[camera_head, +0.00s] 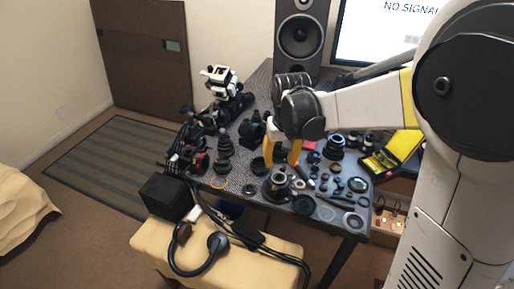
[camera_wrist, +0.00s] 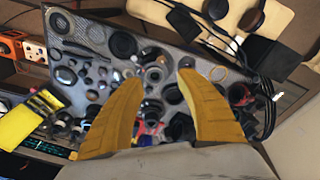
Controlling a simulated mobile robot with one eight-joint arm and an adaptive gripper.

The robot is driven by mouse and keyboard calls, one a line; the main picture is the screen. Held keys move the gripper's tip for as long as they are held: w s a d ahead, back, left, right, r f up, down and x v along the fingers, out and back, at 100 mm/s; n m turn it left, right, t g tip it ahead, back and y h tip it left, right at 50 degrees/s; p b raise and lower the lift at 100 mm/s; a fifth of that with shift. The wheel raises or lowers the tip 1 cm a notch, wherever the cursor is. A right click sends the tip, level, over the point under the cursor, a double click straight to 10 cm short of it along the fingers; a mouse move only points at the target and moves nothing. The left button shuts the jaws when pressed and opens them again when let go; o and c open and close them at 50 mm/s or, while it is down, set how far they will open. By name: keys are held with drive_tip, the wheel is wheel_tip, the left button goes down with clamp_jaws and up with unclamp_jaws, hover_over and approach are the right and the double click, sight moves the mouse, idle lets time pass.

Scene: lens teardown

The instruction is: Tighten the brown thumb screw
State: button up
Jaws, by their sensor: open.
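My gripper (camera_head: 282,154) has two yellow fingers pointing down over the front part of the dark table (camera_head: 262,80). In the wrist view the gripper (camera_wrist: 161,79) is open, its fingertips well apart, with nothing held between them. A round lens part with a bright ring (camera_head: 278,186) stands on the table just below and in front of the fingers. A similar ringed part (camera_wrist: 155,74) shows between the fingertips in the wrist view. I cannot make out the brown thumb screw among the small dark parts.
Many lens rings and small parts crowd the table's right side. A white and black model robot (camera_head: 221,80) stands at the back left. A yellow case (camera_head: 397,148) is at the right. A bench with headphones (camera_head: 217,243) and cables stands in front of the table.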

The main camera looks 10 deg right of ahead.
drive_tip(key=g, duration=0.1)
hover_over(274, 188)
wheel_tip(274, 188, down, 6)
wheel_tip(274, 188, down, 11)
drive_tip(key=b, duration=0.4)
drive_tip(key=shift+r, duration=0.1)
clamp_jaws()
